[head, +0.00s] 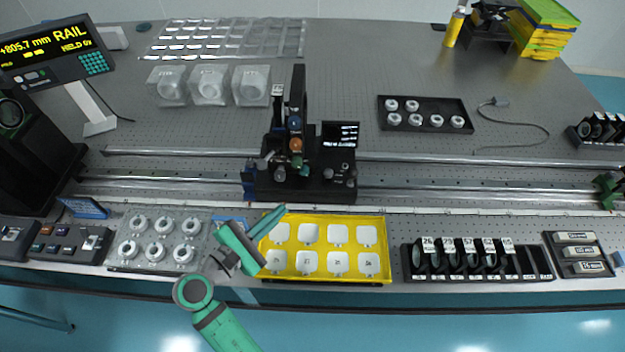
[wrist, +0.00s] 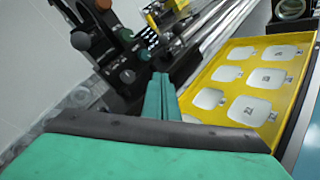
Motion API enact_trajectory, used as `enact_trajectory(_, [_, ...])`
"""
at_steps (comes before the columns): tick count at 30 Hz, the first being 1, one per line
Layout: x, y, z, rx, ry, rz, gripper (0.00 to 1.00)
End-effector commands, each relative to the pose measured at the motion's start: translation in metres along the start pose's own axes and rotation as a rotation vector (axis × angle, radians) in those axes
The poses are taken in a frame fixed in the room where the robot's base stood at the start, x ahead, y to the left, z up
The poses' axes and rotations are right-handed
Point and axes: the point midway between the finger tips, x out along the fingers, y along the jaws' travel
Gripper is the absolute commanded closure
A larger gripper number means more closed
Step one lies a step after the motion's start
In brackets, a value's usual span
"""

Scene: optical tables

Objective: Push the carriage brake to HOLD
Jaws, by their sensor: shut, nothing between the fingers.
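The black carriage (head: 308,180) sits on the long rail near the middle of the table, with a tall post and several coloured knobs. It also shows at the upper left of the wrist view (wrist: 125,75). I cannot tell for sure which of its small parts is the brake, or how it is set. My gripper (head: 277,214) is shut and empty, in front of the carriage and over the left back edge of the yellow tray. In the wrist view its green fingers (wrist: 161,92) are together and point toward the carriage, apart from it as far as I can tell.
The yellow tray (head: 388,250) with white pads lies right of my gripper. A grey plate of round mounts (head: 115,255) lies left. A black lens rack (head: 530,265) stands further right. The rail (head: 480,187) runs clear right of the carriage. A display (head: 55,50) shows "+805.7 mm RAIL".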

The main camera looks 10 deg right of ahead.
Motion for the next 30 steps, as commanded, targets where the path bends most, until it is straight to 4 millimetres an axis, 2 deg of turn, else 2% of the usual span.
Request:
enact_trajectory(5, [0.004, -0.001, 0.000, 0.000, -0.001, -0.002, 1.00])
enact_trajectory(8, [0.013, -0.001, 0.001, 0.000, -0.002, -0.004, 1.00])
enact_trajectory(23, [0.102, -0.001, 0.001, 0.001, -0.002, -0.003, 1.00])
enact_trajectory(30, [0.123, 0.000, 0.022, 0.002, -0.001, -0.001, 1.00])
